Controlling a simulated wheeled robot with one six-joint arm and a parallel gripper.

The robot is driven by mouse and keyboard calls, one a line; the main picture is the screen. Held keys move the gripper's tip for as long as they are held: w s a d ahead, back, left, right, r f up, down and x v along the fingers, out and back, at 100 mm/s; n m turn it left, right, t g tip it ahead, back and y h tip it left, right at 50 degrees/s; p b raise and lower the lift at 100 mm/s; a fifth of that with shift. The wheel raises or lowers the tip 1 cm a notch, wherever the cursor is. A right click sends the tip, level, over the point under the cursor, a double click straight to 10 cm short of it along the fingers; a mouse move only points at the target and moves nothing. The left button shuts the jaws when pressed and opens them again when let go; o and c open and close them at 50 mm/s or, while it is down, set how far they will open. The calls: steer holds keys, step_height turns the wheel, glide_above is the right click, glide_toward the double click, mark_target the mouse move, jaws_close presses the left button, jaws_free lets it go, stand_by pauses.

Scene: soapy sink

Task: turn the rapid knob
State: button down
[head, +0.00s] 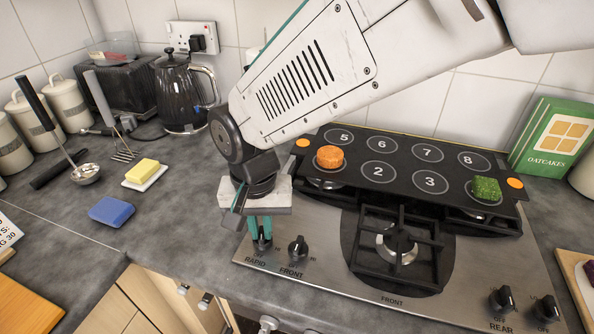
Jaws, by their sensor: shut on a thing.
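The rapid knob (263,245) is a small black knob at the hob's front left corner, above the printed word RAPID. My gripper (260,228) points down over it from above, its teal fingers shut on the knob. The fingers cover part of the knob, so its exact pointer angle is hard to read. The black front knob (298,246) stands just to the right, apart from the fingers.
The steel hob (330,283) has a front burner grate (402,250) and a black numbered board (400,165) with an orange round piece (330,157) and a green block (486,190). A blue sponge (111,211) lies left. More knobs (503,299) sit front right.

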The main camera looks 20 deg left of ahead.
steer(key=n, duration=0.4)
steer(key=shift+n, duration=0.3)
steer(key=n, duration=0.3)
steer(key=shift+n, duration=0.3)
steer(key=n, duration=0.4)
steer(key=shift+n, duration=0.3)
steer(key=n, duration=0.3)
steer(key=shift+n, duration=0.3)
steer(key=n, duration=1.1)
steer(key=shift+n, duration=2.2)
